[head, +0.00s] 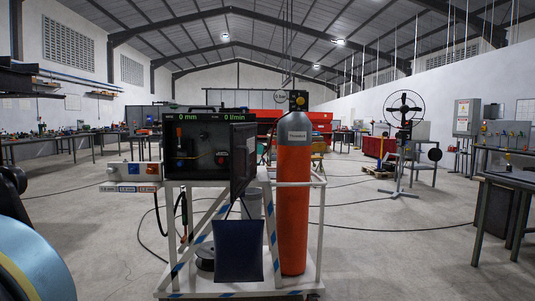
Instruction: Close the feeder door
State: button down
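The feeder (208,117) is a black box on top of a white wheeled cart, showing "0 mm" and "0 l/min" along its upper front. Its interior (200,150) is exposed, with an orange-topped part, a small gauge and a red knob visible. The feeder door (243,160) is a dark panel at the box's right side. It stands open, swung out toward me and seen at a steep angle. Its hinge is not clearly visible. My gripper is not in view; only rounded parts, likely of my arm, show at the lower left edge.
The cart (173,240) has white rails with blue stripes. An orange gas cylinder (294,205) stands right of the door. A dark blue bag (238,250) hangs below it. A control box (134,171) juts out left. Cables cross the floor; floor at right front is open.

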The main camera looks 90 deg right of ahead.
aim_at(243, 135)
jog(key=k, duration=1.95)
jog(key=z, duration=2.55)
jog(key=i, duration=1)
jog(key=z, duration=0.05)
jog(key=k, duration=0.15)
jog(key=u, duration=0.15)
